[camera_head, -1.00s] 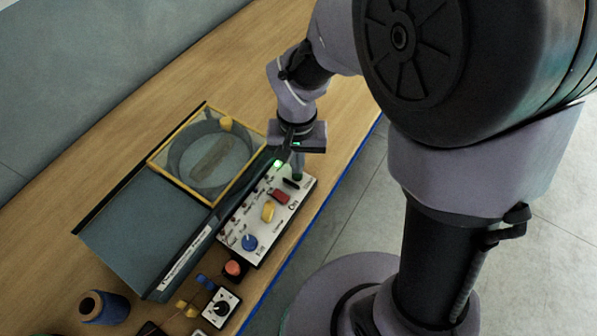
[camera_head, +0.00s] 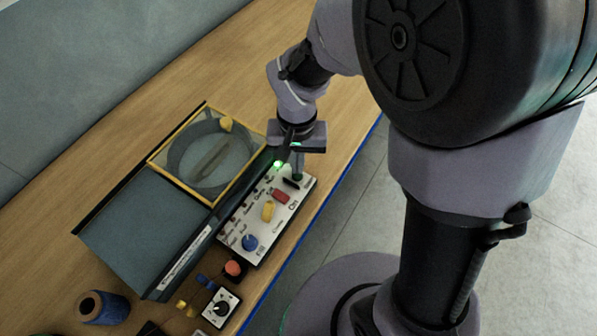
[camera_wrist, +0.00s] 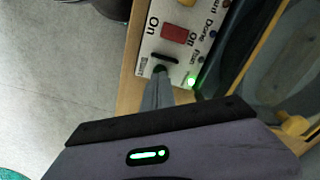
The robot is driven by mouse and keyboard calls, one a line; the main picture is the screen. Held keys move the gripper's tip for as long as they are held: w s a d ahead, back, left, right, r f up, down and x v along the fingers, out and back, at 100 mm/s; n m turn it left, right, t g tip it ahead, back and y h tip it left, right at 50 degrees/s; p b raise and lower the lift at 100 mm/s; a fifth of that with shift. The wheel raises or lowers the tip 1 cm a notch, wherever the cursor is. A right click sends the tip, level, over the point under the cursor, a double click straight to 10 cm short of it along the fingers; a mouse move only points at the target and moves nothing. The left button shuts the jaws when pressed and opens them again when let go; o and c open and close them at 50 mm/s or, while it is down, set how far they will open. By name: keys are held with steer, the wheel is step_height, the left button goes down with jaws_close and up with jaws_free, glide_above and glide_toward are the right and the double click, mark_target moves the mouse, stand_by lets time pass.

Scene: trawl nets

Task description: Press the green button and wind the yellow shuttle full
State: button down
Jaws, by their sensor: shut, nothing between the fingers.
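My gripper (camera_head: 298,174) is shut and empty, pointing down at the upper right end of the white control panel (camera_head: 232,230). In the wrist view its fingertips (camera_wrist: 160,74) are at a dark slot-like mark on the panel; I cannot tell whether they touch. No green button shows clearly; the fingers may hide it. A green light (camera_head: 278,164) glows on the panel, also in the wrist view (camera_wrist: 191,82). Under the clear yellow-framed lid (camera_head: 165,174) a narrow olive bar (camera_head: 213,159), perhaps the shuttle, lies inside a dark ring. I cannot tell how full it is.
The panel has a red switch (camera_head: 280,196), a yellow control (camera_head: 267,211) and a blue knob (camera_head: 250,242). A red-orange button (camera_head: 234,268), a small dial box (camera_head: 221,307) and a blue spool (camera_head: 103,307) stand nearby. The table is clear behind the machine.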

steer(key=shift+f+b, duration=0.9)
steer(key=shift+f, duration=0.2)
steer(key=shift+r, duration=0.15)
step_height(320, 180, up, 8)
steer(key=p, duration=0.6)
steer(key=shift+p, duration=0.4)
